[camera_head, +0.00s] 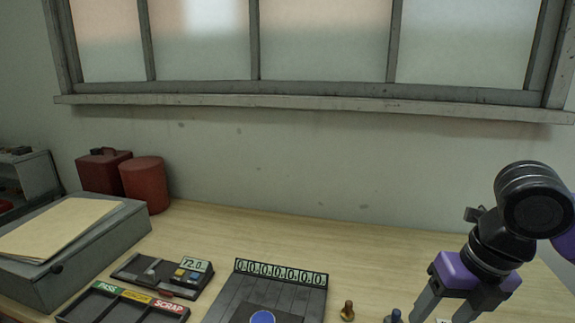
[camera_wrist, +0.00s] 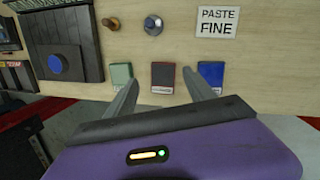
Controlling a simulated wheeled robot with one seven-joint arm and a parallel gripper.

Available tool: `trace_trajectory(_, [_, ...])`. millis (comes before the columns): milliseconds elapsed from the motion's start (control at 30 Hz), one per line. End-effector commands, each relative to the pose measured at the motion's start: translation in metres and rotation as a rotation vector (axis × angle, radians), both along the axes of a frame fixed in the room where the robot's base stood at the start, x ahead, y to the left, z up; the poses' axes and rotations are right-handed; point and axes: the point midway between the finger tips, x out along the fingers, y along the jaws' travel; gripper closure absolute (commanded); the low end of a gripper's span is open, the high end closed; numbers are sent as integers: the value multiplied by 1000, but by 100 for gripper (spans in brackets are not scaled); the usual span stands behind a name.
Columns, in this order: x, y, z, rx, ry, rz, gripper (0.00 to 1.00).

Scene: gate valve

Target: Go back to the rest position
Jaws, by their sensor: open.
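My gripper (camera_head: 446,306) is at the lower right of the head view, above the right part of the wooden table (camera_head: 375,235). Its purple body and two grey fingers point down. In the wrist view my gripper (camera_wrist: 163,92) has its fingers spread apart with nothing held between them. Beyond the fingertips lie a green block (camera_wrist: 121,75), a dark red block (camera_wrist: 163,74) and a blue block (camera_wrist: 211,75), in a row near the table's edge. No gate valve can be made out in either view.
A grey panel (camera_head: 300,293) with a blue knob (camera_head: 263,317) and number display, a brass piece (camera_head: 347,311), a sorting tray (camera_head: 85,307), a small device (camera_head: 160,272) and a grey box (camera_head: 60,270) stand on the table. Red cans (camera_head: 146,184) stand by the wall. A "PASTE FINE" label (camera_wrist: 216,21) lies right.

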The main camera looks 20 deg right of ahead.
Motion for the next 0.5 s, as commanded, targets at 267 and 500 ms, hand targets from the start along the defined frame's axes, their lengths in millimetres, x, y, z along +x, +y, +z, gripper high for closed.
trace_trajectory(267, [69, 24, 40, 239, -307, -324, 37])
trace_trajectory(500, [135, 76, 118, 778, -604, -616, 37])
